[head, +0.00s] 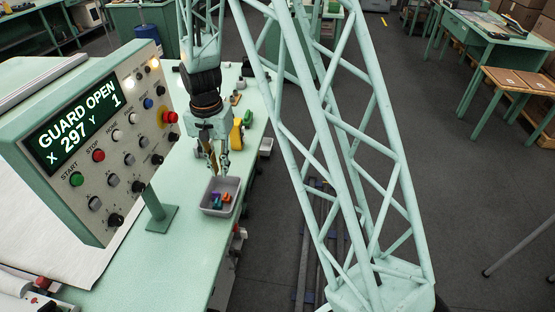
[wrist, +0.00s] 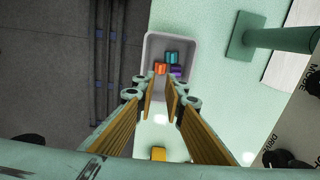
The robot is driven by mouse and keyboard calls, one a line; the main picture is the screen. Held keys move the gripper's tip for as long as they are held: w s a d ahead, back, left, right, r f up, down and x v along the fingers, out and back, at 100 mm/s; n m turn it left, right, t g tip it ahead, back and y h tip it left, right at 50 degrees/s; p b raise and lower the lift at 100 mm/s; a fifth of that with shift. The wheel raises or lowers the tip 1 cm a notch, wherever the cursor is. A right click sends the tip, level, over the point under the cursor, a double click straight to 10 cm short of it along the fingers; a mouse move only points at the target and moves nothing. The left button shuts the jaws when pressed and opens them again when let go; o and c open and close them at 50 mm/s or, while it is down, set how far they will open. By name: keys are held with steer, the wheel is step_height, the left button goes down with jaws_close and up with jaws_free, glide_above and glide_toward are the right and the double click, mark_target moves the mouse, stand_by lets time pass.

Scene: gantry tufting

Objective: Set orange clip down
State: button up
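A grey tray (head: 232,207) stands on the green table near its right edge and holds several small coloured clips. An orange clip (head: 227,197) lies in it beside a purple clip (head: 214,196). In the wrist view, the orange clip (wrist: 160,68) sits in the tray (wrist: 150,50) with a blue clip (wrist: 172,57) and a purple one (wrist: 177,71) close by. My gripper (head: 218,176) points down over the tray's far side. In the wrist view, my gripper (wrist: 172,92) shows a gap between its pads, with nothing seen held. The pads hide part of the tray.
A control panel (head: 110,140) stands left of the tray on a post with a green foot (head: 155,220). A yellow object (head: 236,136) stands on the table behind the gripper. The dark floor (wrist: 60,60) lies beyond the table edge. The table in front of the tray is clear.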

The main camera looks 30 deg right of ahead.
steer(key=s+r+n+t, duration=0.1)
steer(key=s+r, duration=0.4)
steer(key=r, duration=0.4)
steer(key=s+r+n, duration=0.2)
steer(key=s+r, duration=0.4)
steer(key=r, duration=0.2)
steer(key=s+r+n+t, duration=0.1)
steer(key=s+r, duration=0.4)
steer(key=r, duration=0.4)
steer(key=s+r+n+t, duration=0.1)
steer(key=s+r, duration=0.3)
steer(key=s, duration=0.8)
steer(key=s+a+r+n+t, duration=0.1)
steer(key=s+r+n, duration=0.2)
steer(key=s, duration=0.9)
step_height(320, 180, up, 2)
steer(key=shift+a+r, duration=0.15)
step_height(320, 180, down, 5)
steer(key=b, duration=0.5)
steer(key=shift+a, duration=0.15)
